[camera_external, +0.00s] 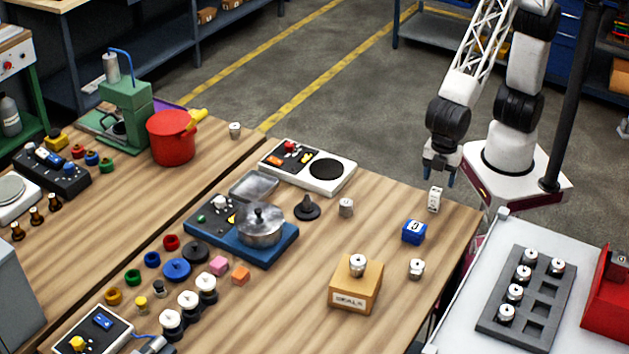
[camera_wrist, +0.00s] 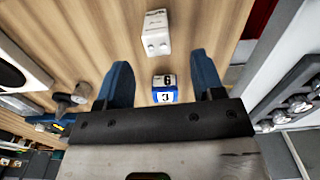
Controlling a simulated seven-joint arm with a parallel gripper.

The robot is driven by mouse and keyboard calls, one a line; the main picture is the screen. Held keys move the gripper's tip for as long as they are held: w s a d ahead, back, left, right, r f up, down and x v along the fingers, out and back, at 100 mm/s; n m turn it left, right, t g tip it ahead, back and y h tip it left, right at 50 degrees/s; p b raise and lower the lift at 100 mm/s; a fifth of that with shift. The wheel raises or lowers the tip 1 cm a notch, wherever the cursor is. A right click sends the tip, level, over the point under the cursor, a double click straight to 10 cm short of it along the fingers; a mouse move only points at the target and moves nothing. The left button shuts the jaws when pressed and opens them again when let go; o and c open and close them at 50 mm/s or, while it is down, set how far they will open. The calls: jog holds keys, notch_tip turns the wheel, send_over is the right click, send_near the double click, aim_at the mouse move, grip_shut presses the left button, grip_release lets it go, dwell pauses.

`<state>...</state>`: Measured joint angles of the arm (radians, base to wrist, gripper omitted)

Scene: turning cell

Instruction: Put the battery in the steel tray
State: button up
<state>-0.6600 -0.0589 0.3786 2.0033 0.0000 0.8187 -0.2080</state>
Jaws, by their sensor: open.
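The battery (camera_external: 434,199) is a small white block standing near the right edge of the wooden table. In the wrist view the white block (camera_wrist: 157,32) shows two round studs and lies beyond my fingertips. My gripper (camera_external: 439,176) points down just above the battery in the external view, its two blue fingers apart. In the wrist view nothing is between the pads of my gripper (camera_wrist: 160,68). The steel tray (camera_external: 253,185) is a shallow shiny grey dish, left of the middle of the table, behind the blue-based unit with the pot. It looks empty.
A blue number cube (camera_external: 414,232) sits near the battery; it also shows in the wrist view (camera_wrist: 164,96). A wooden block (camera_external: 355,288) stands in front.

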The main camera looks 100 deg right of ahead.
aim_at(436, 190)
jog(key=shift+f, duration=0.1)
jog(key=shift+f, duration=1.2)
jog(key=shift+f, duration=0.1)
jog(key=shift+w+d+f, duration=0.1)
jog(key=shift+w+f, duration=0.05)
jog(key=shift+f, duration=2.35)
jog(key=shift+c, duration=0.4)
jog(key=c, duration=1)
jog(key=shift+r, duration=0.1)
jog(key=shift+c, duration=0.2)
